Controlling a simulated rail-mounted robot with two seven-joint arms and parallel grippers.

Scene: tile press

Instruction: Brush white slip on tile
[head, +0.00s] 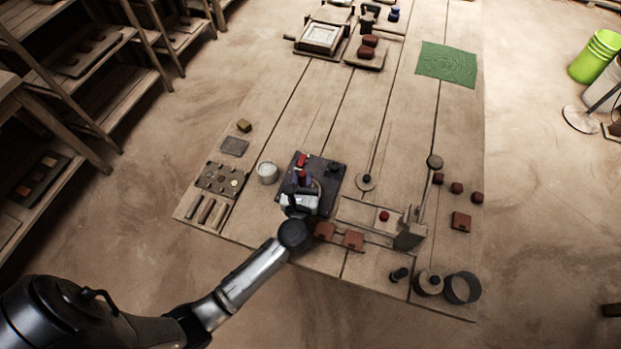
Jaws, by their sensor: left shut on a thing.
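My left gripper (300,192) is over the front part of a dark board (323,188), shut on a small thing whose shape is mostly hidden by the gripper. Red and blue parts show at the fingers; I cannot tell whether it is a brush. A pale round pot (267,172) with a whitish top stands left of the board. Two reddish-brown tiles, a left one (324,230) and a right one (352,240), lie just right of my left wrist. Another reddish tile (460,221) lies at the right. My right gripper is not in view.
A wooden press (409,236) with a long lever stands right of the two tiles. A tray with small pieces (221,179) is at the left edge. Dark round containers (461,288) stand at the front right. The table's middle is mostly clear, towards a green mat (446,64).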

